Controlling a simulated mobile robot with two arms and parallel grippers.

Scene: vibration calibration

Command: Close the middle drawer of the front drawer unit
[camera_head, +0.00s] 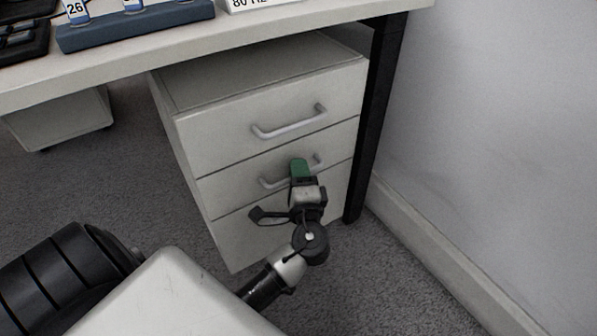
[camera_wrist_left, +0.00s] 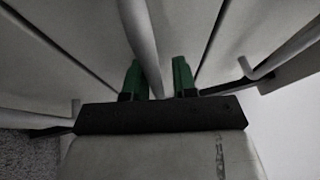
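The middle drawer (camera_head: 235,190) of the pale drawer unit (camera_head: 175,150) under the desk looks flush, or nearly flush, with the drawers above and below. Its grey bar handle (camera_head: 271,183) is partly covered by my left gripper (camera_head: 300,168). In the left wrist view, the handle bar (camera_wrist_left: 141,40) passes between the two green fingertips of my left gripper (camera_wrist_left: 158,78). The fingers are apart, with a gap visible on the right of the bar. I cannot tell whether the left finger touches it. My right gripper is not in view.
The top drawer (camera_head: 215,137) is shut and has a similar handle (camera_head: 290,125). A black desk leg (camera_head: 380,110) and a wall (camera_head: 490,130) stand to the right. A blue rack (camera_head: 135,25) is on the desk (camera_head: 300,32). Carpet (camera_head: 365,275) is clear in front.

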